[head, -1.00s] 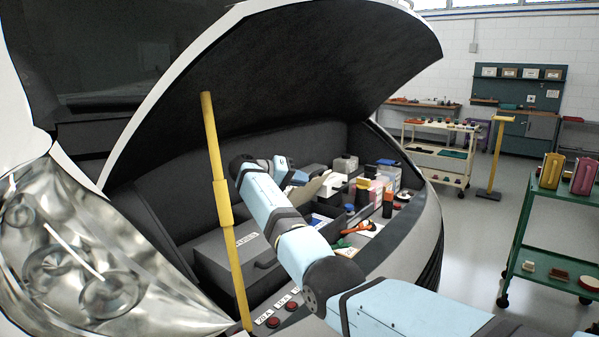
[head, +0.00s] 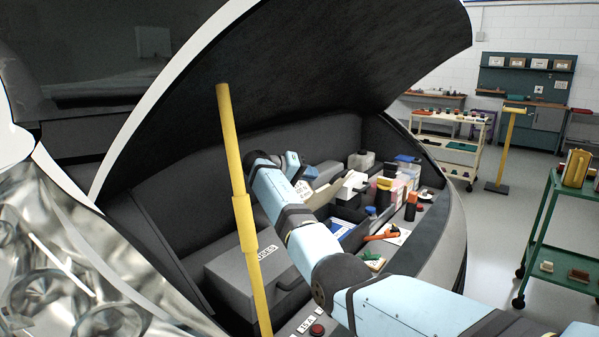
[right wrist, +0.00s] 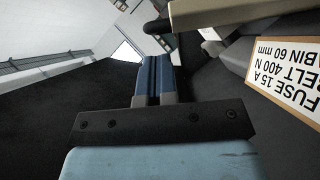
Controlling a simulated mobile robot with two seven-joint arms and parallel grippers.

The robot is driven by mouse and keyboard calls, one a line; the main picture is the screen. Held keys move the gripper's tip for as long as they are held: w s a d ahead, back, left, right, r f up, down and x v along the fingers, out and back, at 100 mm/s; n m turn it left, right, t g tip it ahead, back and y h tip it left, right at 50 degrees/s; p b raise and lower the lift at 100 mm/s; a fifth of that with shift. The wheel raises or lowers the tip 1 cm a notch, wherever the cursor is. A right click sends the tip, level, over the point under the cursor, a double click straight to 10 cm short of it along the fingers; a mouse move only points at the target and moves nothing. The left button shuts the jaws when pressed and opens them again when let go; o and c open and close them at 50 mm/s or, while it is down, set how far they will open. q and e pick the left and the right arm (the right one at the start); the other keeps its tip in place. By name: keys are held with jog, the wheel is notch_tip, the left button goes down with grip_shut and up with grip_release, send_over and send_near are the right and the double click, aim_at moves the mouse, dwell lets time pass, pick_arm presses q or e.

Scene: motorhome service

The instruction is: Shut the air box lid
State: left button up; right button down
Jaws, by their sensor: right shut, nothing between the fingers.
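My right gripper (head: 308,173) reaches into the open front bay of the motorhome, partly hidden behind its own wrist. In the right wrist view its blue fingers (right wrist: 157,75) are together and empty. A dark grey panel (head: 326,172) shows just beyond the gripper; it may be part of the air box, but I cannot tell whether it is the lid. A pale bar-like edge (right wrist: 225,10) lies right of the fingertips in the right wrist view. My arm hides part of the bay. My left gripper is not in view.
A yellow prop (head: 243,210) stands upright in front of the bay, left of my arm. A grey fuse box (head: 238,268) sits behind it. The raised hood (head: 330,70) hangs above. A printed card (right wrist: 290,70) is right of the fingers. Bottles and small boxes crowd the bay's right side.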

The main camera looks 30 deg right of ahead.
aim_at(326, 193)
jog(key=x, duration=0.4)
jog(key=shift+w+d+f, duration=0.1)
jog(key=shift+f, duration=0.05)
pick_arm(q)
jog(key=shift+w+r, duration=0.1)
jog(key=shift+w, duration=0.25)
pick_arm(e)
jog(key=shift+d, duration=0.15)
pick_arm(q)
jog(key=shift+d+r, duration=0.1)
pick_arm(e)
jog(key=shift+f, duration=0.1)
